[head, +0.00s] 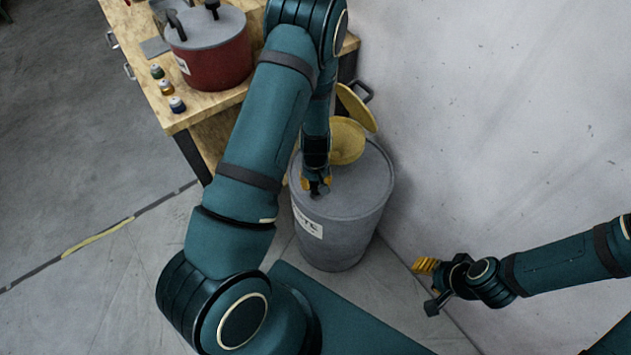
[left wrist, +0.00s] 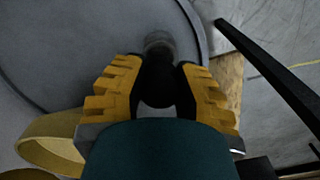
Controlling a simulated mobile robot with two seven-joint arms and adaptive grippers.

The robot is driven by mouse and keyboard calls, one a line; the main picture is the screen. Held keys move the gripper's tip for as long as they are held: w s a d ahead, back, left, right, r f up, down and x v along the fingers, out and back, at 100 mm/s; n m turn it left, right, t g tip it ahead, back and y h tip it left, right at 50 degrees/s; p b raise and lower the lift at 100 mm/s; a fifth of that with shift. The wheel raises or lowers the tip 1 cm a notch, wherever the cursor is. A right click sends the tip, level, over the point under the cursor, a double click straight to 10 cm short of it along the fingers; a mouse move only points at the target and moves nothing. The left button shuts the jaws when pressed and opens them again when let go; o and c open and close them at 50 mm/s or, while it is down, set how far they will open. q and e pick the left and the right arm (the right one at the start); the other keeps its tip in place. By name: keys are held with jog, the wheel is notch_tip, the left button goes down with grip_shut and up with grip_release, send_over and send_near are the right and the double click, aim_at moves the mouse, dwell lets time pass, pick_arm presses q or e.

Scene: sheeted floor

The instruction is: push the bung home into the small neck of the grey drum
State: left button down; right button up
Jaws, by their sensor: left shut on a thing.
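The grey drum (head: 345,215) stands upright on the floor, with a white label on its side. My left gripper (head: 316,186) is low over the near left part of its lid. In the left wrist view, my left gripper (left wrist: 158,88) is shut on the dark bung (left wrist: 158,82), one yellow ribbed finger on each side. A round dark grey piece, apparently the small neck (left wrist: 158,42), shows just beyond the bung. I cannot tell how far the bung sits in it. My right gripper (head: 430,286) is open and empty, off to the right of the drum.
A yellow funnel (head: 348,141) with a raised lid (head: 356,107) stands on the drum behind my left gripper. A wooden bench (head: 200,112) at the left carries a red pot (head: 213,58) and small bottles (head: 167,88). The pale wall (head: 490,110) is close on the right.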

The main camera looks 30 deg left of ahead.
pick_arm(q)
jog(key=shift+f+b, duration=0.95)
jog(key=shift+f, duration=0.5)
jog(key=c, duration=0.7)
grip_release()
jog(key=shift+c, duration=0.2)
jog(key=shift+r, duration=0.15)
notch_tip(320, 180, up, 12)
jog(key=shift+f, duration=0.1)
jog(key=shift+s+d+f, duration=0.1)
jog(key=shift+d+f, duration=0.05)
jog(key=s+d+f+m+t+h, duration=0.1)
jog(key=s+d+f+m+h, duration=0.1)
jog(key=d, duration=0.6)
jog(key=s+d+f+m+h, duration=0.2)
jog(key=s+d+f+m, duration=0.2)
jog(key=s+d, duration=0.3)
jog(key=shift+d+f+t, duration=0.2)
jog(key=shift+d+t, duration=0.2)
jog(key=shift+d, duration=0.7)
